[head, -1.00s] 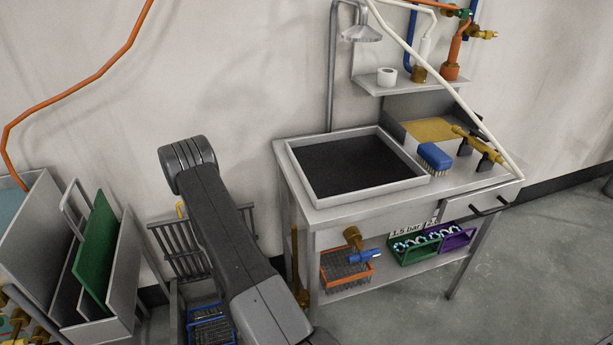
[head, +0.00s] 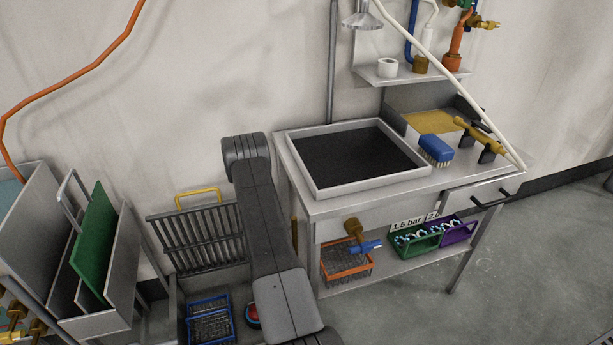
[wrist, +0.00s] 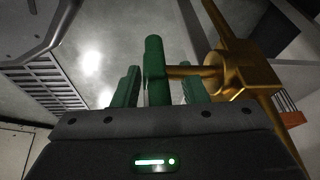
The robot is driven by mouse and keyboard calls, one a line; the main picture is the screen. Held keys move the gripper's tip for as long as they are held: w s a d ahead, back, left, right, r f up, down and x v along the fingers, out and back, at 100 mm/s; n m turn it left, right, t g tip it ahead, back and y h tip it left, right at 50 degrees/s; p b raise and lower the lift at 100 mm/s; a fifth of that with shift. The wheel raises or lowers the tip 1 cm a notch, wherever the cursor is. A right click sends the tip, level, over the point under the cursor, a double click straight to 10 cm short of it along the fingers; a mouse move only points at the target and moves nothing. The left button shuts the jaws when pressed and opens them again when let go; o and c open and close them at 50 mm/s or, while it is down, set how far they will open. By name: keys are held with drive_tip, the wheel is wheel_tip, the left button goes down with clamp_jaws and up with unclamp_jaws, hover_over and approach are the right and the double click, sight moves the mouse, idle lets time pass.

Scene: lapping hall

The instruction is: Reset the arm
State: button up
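In the wrist view, my gripper (wrist: 160,88) has its two green fingers apart. An upright green handle (wrist: 154,65) shows between them, with gaps on both sides, so they do not look shut on it. The handle joins a brass fitting (wrist: 232,70) on the right by a short brass stem. In the head view, my arm (head: 266,210) rises in the middle and bends over at the top. My gripper is hidden there.
The sink bench (head: 318,206) stands right of my arm, with a brass valve (head: 354,230) and an orange basket (head: 346,268) below. A dark rack (head: 200,240) and blue basket (head: 209,318) are left. Grey bins with a green board (head: 95,243) stand farther left. Floor is clear at right.

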drive_tip(key=shift+w+f+g+y+b, duration=0.15)
drive_tip(key=shift+y+b, duration=0.3)
drive_tip(key=shift+b, duration=1.05)
drive_tip(key=shift+s+f+g+y+b, duration=0.1)
drive_tip(key=shift+f+g+y+b, duration=0.25)
drive_tip(key=shift+b, duration=1.15)
drive_tip(key=y+b, duration=0.1)
drive_tip(key=b, duration=0.5)
drive_tip(key=shift+y+b, duration=0.4)
drive_tip(key=shift+g+y+b, duration=0.3)
drive_tip(key=shift+b, duration=0.75)
drive_tip(key=shift+s+r+p, duration=0.2)
drive_tip(key=shift+r+p, duration=0.35)
drive_tip(key=shift+r, duration=0.35)
drive_tip(key=shift+s+d, duration=0.1)
